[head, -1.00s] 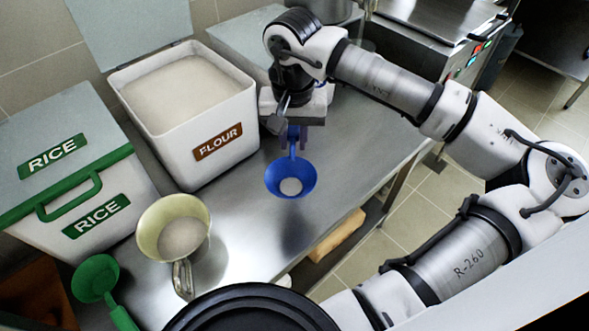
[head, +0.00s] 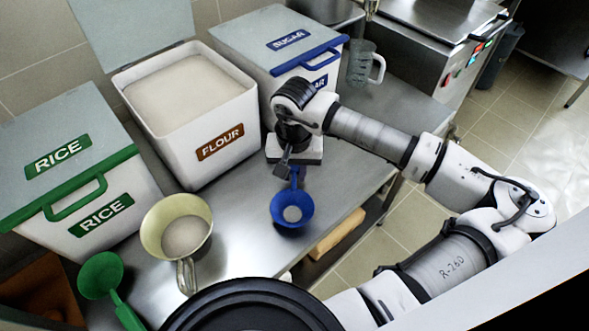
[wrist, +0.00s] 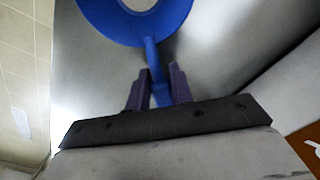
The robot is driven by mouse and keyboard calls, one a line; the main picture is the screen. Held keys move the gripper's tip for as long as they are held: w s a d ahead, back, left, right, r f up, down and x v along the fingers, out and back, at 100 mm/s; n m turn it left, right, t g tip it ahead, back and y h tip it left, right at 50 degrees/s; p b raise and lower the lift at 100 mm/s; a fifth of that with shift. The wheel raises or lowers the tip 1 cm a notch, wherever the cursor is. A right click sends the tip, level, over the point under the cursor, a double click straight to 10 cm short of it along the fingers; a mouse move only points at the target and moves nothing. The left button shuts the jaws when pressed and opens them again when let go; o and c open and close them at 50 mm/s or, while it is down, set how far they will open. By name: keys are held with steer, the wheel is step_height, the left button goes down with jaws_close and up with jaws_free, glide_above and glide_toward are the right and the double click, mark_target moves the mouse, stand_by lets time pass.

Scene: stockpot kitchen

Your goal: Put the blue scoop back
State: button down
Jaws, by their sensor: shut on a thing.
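The blue scoop (head: 291,211) is held by its handle in my gripper (head: 293,172), its bowl toward the front over the steel table. A pale patch of white shows in the bowl. In the wrist view the two purple fingers of my gripper (wrist: 155,85) are shut on the handle of the blue scoop (wrist: 176,30). The closed sugar bin (head: 275,45) with blue trim and a blue handle stands at the back, partly behind my arm. The open flour bin (head: 195,150) stands left of my gripper, full of white powder.
The closed rice bin (head: 60,190) with green trim stands at the left. A clear jug (head: 360,65) stands at the back right. The front right of the table (head: 335,190) is bare.

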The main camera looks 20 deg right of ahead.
mark_target(294, 170)
steer(key=shift+f+b, duration=0.2)
steer(key=shift+b, duration=0.1)
steer(key=c, duration=1.2)
jaws_free()
steer(key=shift+c, duration=0.2)
steer(key=shift+r, duration=0.15)
steer(key=shift+r+p, duration=0.2)
steer(key=shift+p, duration=0.25)
step_height(294, 170, up, 12)
steer(key=b, duration=0.1)
steer(key=shift+f+b, duration=0.15)
steer(key=shift+b, duration=0.2)
